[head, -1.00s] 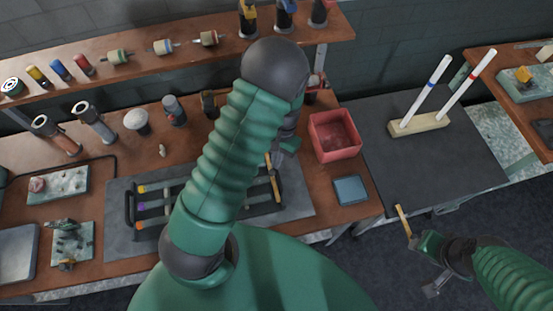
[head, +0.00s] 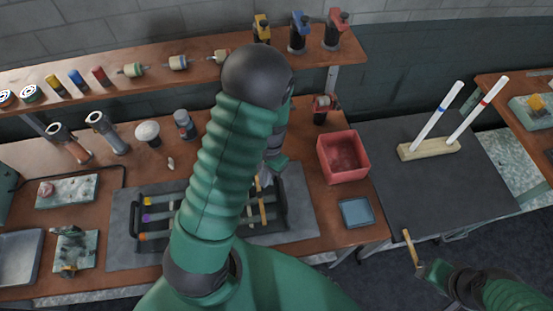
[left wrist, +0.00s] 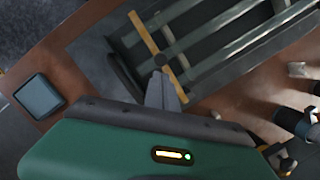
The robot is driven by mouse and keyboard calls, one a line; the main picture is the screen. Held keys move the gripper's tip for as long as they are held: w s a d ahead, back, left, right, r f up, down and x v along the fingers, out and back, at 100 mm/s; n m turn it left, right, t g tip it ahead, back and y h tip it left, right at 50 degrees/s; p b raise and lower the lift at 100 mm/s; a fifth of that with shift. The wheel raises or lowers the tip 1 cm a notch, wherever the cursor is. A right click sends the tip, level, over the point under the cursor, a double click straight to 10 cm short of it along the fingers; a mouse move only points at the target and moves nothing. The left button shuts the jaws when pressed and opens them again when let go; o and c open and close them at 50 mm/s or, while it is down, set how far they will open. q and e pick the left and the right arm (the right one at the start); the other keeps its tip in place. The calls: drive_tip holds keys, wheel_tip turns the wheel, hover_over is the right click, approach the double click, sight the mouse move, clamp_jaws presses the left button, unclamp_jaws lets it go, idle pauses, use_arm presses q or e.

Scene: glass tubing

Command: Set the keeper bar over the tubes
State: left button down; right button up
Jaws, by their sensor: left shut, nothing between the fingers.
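A dark tray (head: 137,222) with end handles stands on a grey mat and holds several glass tubes (head: 158,217) with yellow, purple and orange ends. A wooden keeper bar (head: 262,210) lies crosswise over the tubes near the tray's right end. In the left wrist view the bar (left wrist: 143,33) has a dark knob at its middle. My left gripper (head: 267,178) is shut and empty; its fingertips (left wrist: 163,84) are close to the knob, contact unclear. My arm hides the middle of the tray. My right gripper (head: 421,268) appears shut on a wooden stick (head: 410,245), off the bench's front edge.
A red bin (head: 343,157) and a blue dish (head: 356,212) stand right of the tray. A block with two white rods (head: 428,150) stands on the dark table at right. Clamps and bottles line the bench's back, under a shelf (head: 120,80).

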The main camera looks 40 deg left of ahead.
use_arm(q)
drive_tip(key=b+v, duration=0.1)
drive_tip(key=v, duration=1.3)
drive_tip(key=shift+a+r, duration=0.3)
drive_tip(key=shift+w, duration=0.15)
